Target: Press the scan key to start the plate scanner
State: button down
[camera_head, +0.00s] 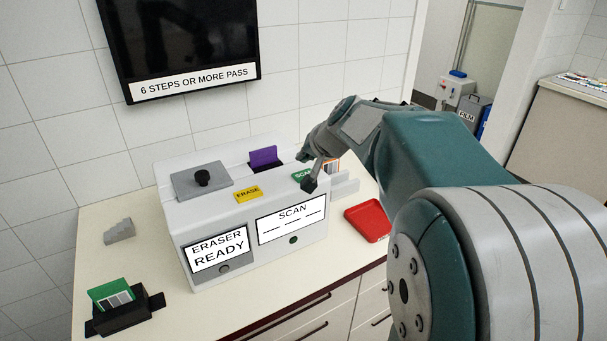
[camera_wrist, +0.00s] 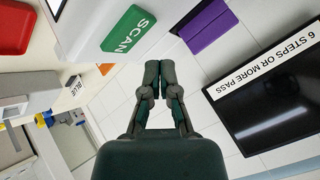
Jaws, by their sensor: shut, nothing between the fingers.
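The green SCAN key (camera_head: 299,176) is on top of the white scanner (camera_head: 285,258), partly hidden by my gripper. In the wrist view the key (camera_wrist: 128,32) lies left of and beyond my fingertips. My gripper (camera_head: 309,184) is shut and empty, pointing down close beside the key; its fingers also show in the wrist view (camera_wrist: 160,72). I cannot tell the gap to the key's top. A purple plate (camera_head: 263,156) stands in a slot behind. The SCAN display (camera_head: 292,219) shows only dashes.
A yellow ERASE key (camera_head: 248,193) and a grey lid with a black knob (camera_head: 203,180) are to the left. The lower display (camera_head: 218,249) reads ERASER READY. A red tray (camera_head: 367,221) lies to the right. A green plate (camera_head: 111,294) sits in a black holder at front left. The wall screen (camera_head: 194,85) reads 6 STEPS OR MORE PASS.

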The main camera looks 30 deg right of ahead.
aim_at(300, 172)
jog(key=shift+d+f, duration=0.15)
jog(key=shift+f, duration=0.75)
dwell(0.8)
jog(key=shift+s+f, duration=0.1)
jog(key=shift+f, duration=0.2)
jog(key=shift+f, duration=0.45)
dwell(0.5)
dwell(0.4)
jog(key=shift+r, duration=0.9)
